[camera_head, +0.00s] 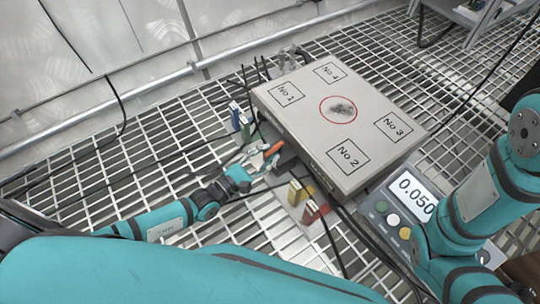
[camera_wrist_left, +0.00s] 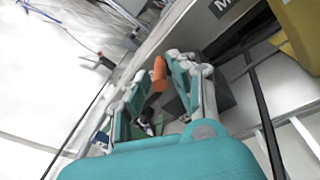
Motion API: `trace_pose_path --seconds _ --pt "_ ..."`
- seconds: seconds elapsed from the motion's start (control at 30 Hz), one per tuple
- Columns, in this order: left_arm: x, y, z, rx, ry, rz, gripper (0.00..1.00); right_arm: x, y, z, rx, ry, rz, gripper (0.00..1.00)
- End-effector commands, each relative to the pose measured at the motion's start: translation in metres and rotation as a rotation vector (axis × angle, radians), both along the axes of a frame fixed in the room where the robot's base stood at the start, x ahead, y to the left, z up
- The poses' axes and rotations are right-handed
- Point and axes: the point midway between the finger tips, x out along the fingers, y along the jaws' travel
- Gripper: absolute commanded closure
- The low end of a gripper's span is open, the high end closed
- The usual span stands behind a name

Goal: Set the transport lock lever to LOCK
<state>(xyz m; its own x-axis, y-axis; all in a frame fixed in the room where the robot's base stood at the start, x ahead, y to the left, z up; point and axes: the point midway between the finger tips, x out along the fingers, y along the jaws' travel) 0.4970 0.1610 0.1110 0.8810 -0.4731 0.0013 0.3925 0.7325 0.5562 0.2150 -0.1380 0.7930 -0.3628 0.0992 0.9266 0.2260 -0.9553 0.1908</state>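The lever's orange-red handle (camera_head: 273,149) sticks out at the left side of a grey box with a pale top (camera_head: 300,122). In the left wrist view the orange handle (camera_wrist_left: 159,74) lies between my left gripper's fingers, closer to the right finger. My left gripper (camera_head: 257,158) is open around or just behind the handle; its fingers (camera_wrist_left: 153,98) stand apart and I cannot tell if one touches it. A dark block (camera_wrist_left: 215,95) is behind the handle. No LOCK marking is readable. My right arm is at the right, its gripper out of view.
The box top carries panels No 1 to No 4 and a red circle. Coloured blocks stand beside it: blue and green (camera_head: 239,118), yellow (camera_head: 298,190) and red (camera_head: 314,211). Cables cross the grating floor (camera_head: 120,160).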

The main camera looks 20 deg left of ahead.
Motion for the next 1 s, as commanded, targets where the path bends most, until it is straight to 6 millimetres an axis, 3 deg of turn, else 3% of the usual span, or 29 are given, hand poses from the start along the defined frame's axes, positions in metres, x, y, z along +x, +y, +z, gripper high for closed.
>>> trace_pose_path --seconds 0.2,0.47,0.67,0.87,1.0 --pt "0.014 -0.008 -0.001 0.000 0.002 0.000 0.76 0.000 0.000 -0.008 0.000 0.000 0.000 0.60" --pt "0.015 -0.008 0.000 0.000 0.002 0.000 0.76 0.000 0.000 -0.008 0.000 0.000 0.000 0.60" --pt "0.015 -0.008 0.000 0.000 0.002 0.000 1.00 0.000 0.000 -0.008 0.000 0.000 0.000 0.60" --pt "0.015 -0.009 0.000 0.000 0.002 0.000 1.00 0.000 0.000 -0.007 0.000 0.000 0.000 0.60" --pt "0.014 -0.012 0.005 -0.009 0.003 0.046 1.00 0.000 0.000 0.006 0.000 0.001 0.000 0.60"
